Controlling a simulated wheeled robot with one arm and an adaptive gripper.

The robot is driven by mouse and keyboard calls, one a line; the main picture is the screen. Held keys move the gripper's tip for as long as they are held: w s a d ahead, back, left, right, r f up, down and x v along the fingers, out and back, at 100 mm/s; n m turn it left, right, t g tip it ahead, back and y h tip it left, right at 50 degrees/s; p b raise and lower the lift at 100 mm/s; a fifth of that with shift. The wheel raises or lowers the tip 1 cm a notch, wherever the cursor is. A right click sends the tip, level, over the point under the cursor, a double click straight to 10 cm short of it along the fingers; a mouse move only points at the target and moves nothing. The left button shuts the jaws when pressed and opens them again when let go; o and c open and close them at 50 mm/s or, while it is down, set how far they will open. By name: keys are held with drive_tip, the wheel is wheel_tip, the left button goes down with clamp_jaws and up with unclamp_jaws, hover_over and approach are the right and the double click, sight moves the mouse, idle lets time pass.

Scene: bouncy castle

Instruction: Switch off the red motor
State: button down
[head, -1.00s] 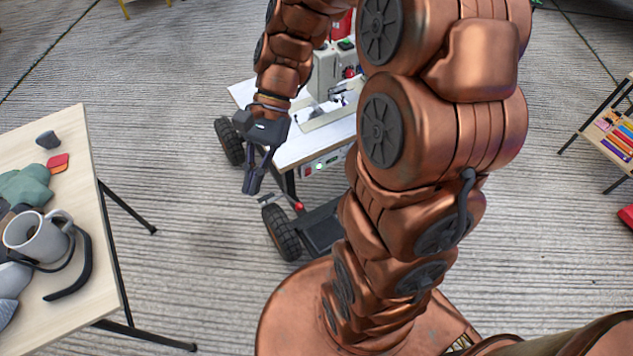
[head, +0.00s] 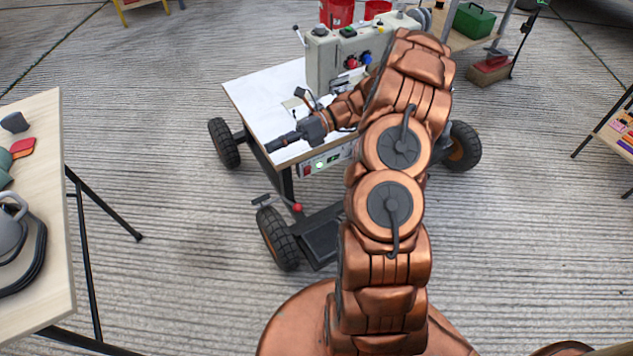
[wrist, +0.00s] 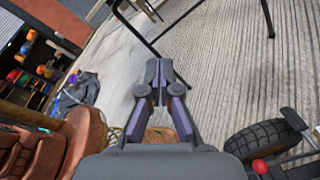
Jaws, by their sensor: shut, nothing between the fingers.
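No part is clearly recognisable as the red motor. A white sewing machine (head: 325,58) stands on a wheeled cart table (head: 262,92), with red and blue knobs on its side. A control panel (head: 325,162) with a lit greenish-white spot and a red part is under the table's front edge, partly hidden by my arm. Red objects (head: 337,12) show behind the machine, cut by the top edge. My gripper (head: 270,148) is shut and empty over the table's front left edge, above and left of the panel. It also shows in the wrist view (wrist: 160,70), fingertips together.
The cart has black wheels (head: 279,238) and a red-knobbed lever (head: 297,207). A green box (head: 474,20) sits behind. Floor is clear between the left table and the cart.

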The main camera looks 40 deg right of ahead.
drive_tip(key=s+d+f+m+t+h+b, duration=0.1)
drive_tip(key=d+f+m+t+b, duration=0.2)
drive_tip(key=d+f+m, duration=0.3)
drive_tip(key=s+d+f+m+t+h+b, duration=0.1)
drive_tip(key=d+f+m+t+b, duration=0.3)
drive_tip(key=d+f, duration=0.5)
drive_tip(key=s+d+f+m+t+h+b, duration=0.1)
drive_tip(key=d+f+m+t+b, duration=0.3)
drive_tip(key=f, duration=1.3)
drive_tip(key=s+d+m+t, duration=0.1)
drive_tip(key=d+m, duration=0.2)
drive_tip(key=d, duration=0.1)
drive_tip(key=shift+s+d+f+m+t+h, duration=0.25)
drive_tip(key=shift+s+f+m+t+h, duration=0.05)
drive_tip(key=shift+s+f+h, duration=0.1)
drive_tip(key=shift+r, duration=0.1)
drive_tip(key=b, duration=0.4)
approach(307, 171)
drive_tip(key=w+a, duration=0.3)
drive_tip(key=a, duration=0.1)
drive_tip(key=shift+w+a+r+b, duration=0.1)
drive_tip(key=shift+w+r+b, duration=0.1)
drive_tip(key=shift+w, duration=0.25)
drive_tip(key=shift+w+r+b, duration=0.1)
drive_tip(key=shift+w+b, duration=0.05)
drive_tip(key=shift+w, duration=0.25)
